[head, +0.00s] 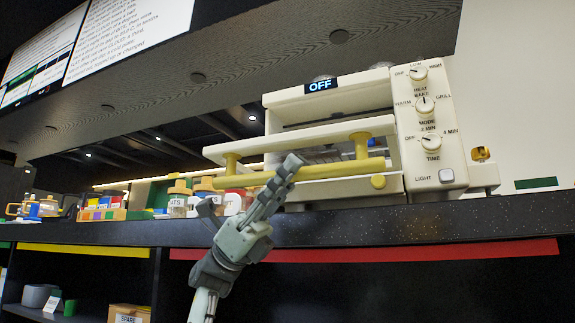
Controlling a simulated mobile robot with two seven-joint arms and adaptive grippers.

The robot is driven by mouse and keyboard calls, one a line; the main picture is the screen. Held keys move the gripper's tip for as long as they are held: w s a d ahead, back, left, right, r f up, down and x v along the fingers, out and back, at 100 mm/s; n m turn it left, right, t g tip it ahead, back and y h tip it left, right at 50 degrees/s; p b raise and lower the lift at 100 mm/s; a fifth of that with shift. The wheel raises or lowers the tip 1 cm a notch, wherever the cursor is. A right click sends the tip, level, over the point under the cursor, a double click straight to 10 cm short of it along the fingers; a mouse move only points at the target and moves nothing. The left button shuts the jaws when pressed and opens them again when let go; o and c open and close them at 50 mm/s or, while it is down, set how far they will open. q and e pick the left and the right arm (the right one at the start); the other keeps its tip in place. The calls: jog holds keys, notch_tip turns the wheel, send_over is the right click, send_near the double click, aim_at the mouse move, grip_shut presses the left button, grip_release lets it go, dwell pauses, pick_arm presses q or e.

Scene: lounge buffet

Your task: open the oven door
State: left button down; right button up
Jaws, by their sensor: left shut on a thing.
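The cream toaster oven (332,103) stands on the dark counter at the right of centre in the head view. Its door (300,137) stands out from the body at the top, with a gap above its upper edge, so it looks partly open. A yellow bar handle (340,171) runs across the door's front on two yellow posts. My left gripper (287,170) is shut on the handle, left of its middle. The fingers hide that part of the bar. My right gripper is not in view.
The oven's control panel (428,130) has three knobs and a light button; its display (321,85) reads OFF. Labelled jars (178,197) and a tray of coloured blocks (100,212) stand left of the oven. The counter edge (420,222) runs below. Shelves are underneath.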

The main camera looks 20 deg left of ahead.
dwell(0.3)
pick_arm(q)
jog(key=c, duration=1.4)
grip_release()
jog(key=shift+f, duration=0.1)
jog(key=v, duration=1.2)
